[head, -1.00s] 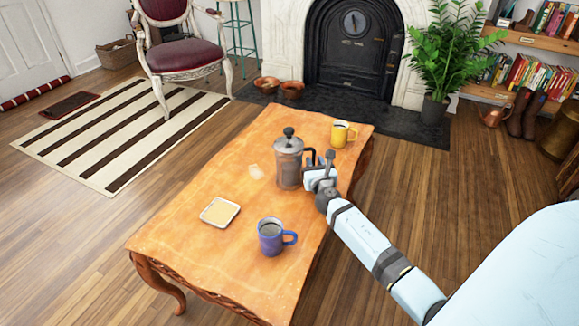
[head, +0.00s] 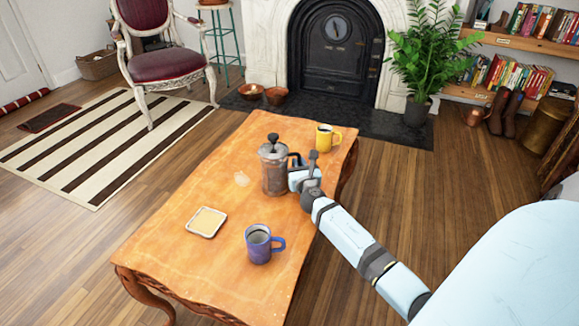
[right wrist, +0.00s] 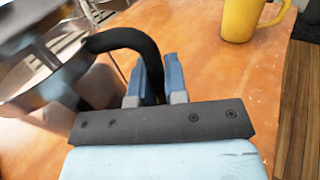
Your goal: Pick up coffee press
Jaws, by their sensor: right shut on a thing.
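The coffee press (head: 274,168) stands upright on the orange wooden table (head: 185,270), or very slightly above it; I cannot tell which. It has a dark plunger knob, a metal lid and a black handle on its right. My right gripper (head: 296,170) is at that handle. In the right wrist view, the black handle (right wrist: 128,40) runs down between the blue fingers of my right gripper (right wrist: 159,80), which is shut on it. The press's shiny body (right wrist: 45,70) shows at the left there. My left gripper is not in view.
A yellow mug (head: 325,138) stands behind the press, and also shows in the right wrist view (right wrist: 243,18). A blue-purple mug (head: 258,246) and a small square dish (head: 206,222) are nearer on the table. A red chair (head: 160,55) stands beyond, left.

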